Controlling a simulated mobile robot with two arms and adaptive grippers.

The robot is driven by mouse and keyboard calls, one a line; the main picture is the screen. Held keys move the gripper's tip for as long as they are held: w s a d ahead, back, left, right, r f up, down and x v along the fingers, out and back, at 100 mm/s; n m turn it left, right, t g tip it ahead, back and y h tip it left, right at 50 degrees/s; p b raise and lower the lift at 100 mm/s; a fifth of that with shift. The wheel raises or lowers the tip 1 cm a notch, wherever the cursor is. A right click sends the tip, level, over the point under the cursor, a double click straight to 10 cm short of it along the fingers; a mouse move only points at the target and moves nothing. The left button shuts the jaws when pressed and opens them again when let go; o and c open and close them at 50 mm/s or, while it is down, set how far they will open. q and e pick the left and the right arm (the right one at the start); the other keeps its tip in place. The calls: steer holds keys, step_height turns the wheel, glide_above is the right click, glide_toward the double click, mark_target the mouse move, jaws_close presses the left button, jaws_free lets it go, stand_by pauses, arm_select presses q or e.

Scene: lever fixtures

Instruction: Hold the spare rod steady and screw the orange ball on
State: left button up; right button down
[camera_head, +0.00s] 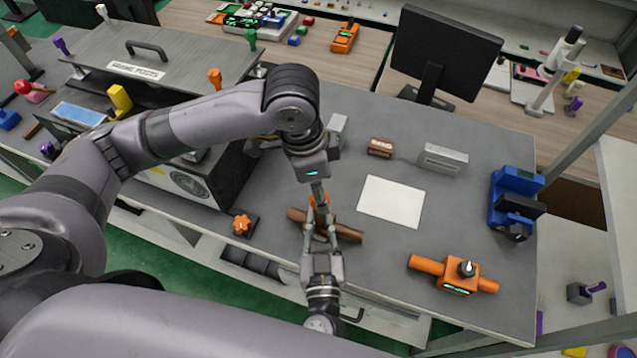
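My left gripper (319,203) comes down from above over the front of the grey bench. My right gripper (320,229) reaches up from the bottom of the picture, just below the ball. Its fingers overlap a brown bar-shaped piece (346,233) on the bench. The spare rod cannot be made out clearly; the fingers hide the spot under the ball. I cannot tell whether ball and rod touch, or whether the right gripper is closed on the rod.
A blue device (514,200) and a monitor (443,50) stand farther off. A lever cabinet (165,68) is at left.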

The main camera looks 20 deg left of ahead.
arm_select(q)
steer(key=shift+f, duration=0.1)
steer(key=shift+f, duration=1.45)
steer(key=shift+c, duration=0.6)
jaws_close()
steer(key=m, duration=0.5)
steer(key=shift+m+g, duration=0.4)
steer(key=m+g, duration=0.1)
steer(key=m, duration=1.1)
steer(key=shift+w+g+y, duration=0.1)
steer(key=shift+g+y, duration=0.2)
steer(key=shift+y, duration=0.1)
steer(key=m, duration=0.5)
steer(key=shift+y, duration=0.4)
